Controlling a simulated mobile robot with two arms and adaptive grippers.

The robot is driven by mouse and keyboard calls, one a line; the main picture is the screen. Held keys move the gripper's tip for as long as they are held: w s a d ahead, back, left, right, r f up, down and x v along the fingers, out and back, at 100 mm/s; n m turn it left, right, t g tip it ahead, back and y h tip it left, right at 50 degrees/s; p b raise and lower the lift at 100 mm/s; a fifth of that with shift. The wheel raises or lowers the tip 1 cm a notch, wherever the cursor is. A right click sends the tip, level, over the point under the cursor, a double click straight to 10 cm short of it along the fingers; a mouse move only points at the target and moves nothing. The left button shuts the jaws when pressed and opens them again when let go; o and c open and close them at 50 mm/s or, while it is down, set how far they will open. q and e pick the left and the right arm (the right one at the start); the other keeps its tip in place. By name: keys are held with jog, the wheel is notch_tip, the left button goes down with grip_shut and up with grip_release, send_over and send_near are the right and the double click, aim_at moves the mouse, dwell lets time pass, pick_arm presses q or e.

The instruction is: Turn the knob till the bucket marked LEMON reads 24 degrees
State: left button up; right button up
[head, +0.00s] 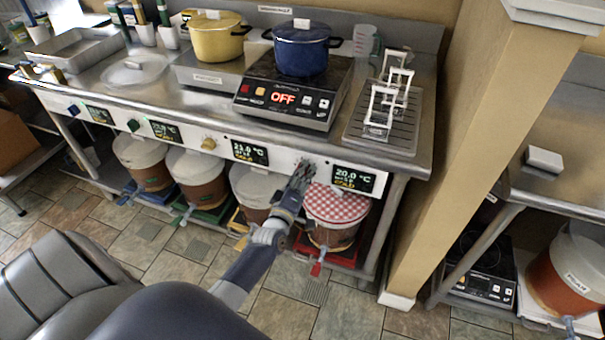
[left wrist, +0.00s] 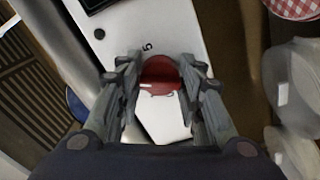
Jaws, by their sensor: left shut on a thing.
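My left gripper (head: 303,172) reaches up to the white front panel of the counter and is shut on a red knob (left wrist: 160,74), which shows between its fingers in the left wrist view. In the head view the gripper hides the knob. Right of it is a display (head: 354,180) reading 20.0 °C, with COLD beneath. The display to the left (head: 250,152) reads about 21.0 °C. Below the panel stand several buckets; the one with a red checkered cover (head: 336,206) is under the gripper. I cannot read LEMON on any bucket. My right gripper is not in view.
A yellow knob (head: 208,144), a green knob (head: 133,125) and a blue knob (head: 73,110) sit further left on the panel. On the counter are a blue pot (head: 301,52) on a cooker reading OFF and a yellow pot (head: 215,40). A tan pillar (head: 455,130) stands to the right.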

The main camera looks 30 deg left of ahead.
pick_arm(q)
jog(key=m+p, duration=0.1)
jog(key=m, duration=0.4)
jog(key=shift+f, duration=0.1)
dwell(0.5)
jog(key=o, duration=1)
jog(key=shift+o, duration=0.2)
jog(key=v, duration=1.2)
jog(key=shift+f, duration=0.1)
